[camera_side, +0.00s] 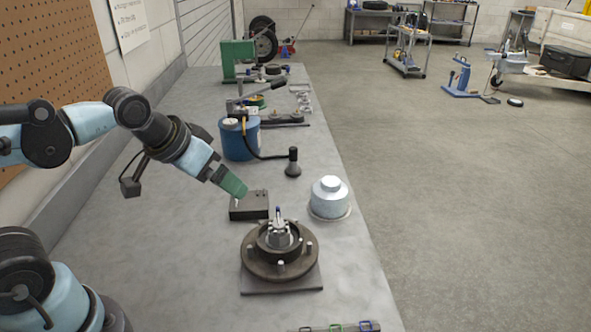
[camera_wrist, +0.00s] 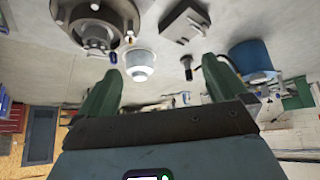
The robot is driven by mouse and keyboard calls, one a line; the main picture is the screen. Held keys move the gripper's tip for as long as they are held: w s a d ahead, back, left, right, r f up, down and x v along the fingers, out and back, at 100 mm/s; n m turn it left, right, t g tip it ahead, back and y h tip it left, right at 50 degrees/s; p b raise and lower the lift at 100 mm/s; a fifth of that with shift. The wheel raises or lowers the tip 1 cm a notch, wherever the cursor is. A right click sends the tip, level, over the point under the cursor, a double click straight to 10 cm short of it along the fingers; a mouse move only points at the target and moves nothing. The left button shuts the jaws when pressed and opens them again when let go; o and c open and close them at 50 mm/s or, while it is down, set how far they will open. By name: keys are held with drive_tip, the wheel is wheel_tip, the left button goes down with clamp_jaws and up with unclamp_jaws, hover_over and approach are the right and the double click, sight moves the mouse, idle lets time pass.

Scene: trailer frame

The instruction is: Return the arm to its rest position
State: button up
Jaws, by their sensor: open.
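My gripper (camera_side: 233,186) has green fingers and hangs above the grey bench, up and left of the wheel hub (camera_side: 255,256). In the wrist view my gripper (camera_wrist: 160,95) shows its two fingers spread apart with nothing held between them. The hub is dark and round, with several studs and a metal centre, and sits on a flat plate. It also shows at the upper left of the wrist view (camera_wrist: 68,12). A black box (camera_side: 249,205) lies on the bench below the fingertips, apart from them.
A blue can (camera_side: 240,138) and a black funnel-shaped piece (camera_side: 293,163) stand behind. Clips on a strip (camera_side: 337,327) lie at the front edge. A pegboard wall (camera_side: 50,60) borders the left. Bench near the left is clear.

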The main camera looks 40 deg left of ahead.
drive_tip(key=shift+s+a+f, duration=0.1)
drive_tip(key=shift+s+f, duration=0.55)
drive_tip(key=shift+f, duration=0.1)
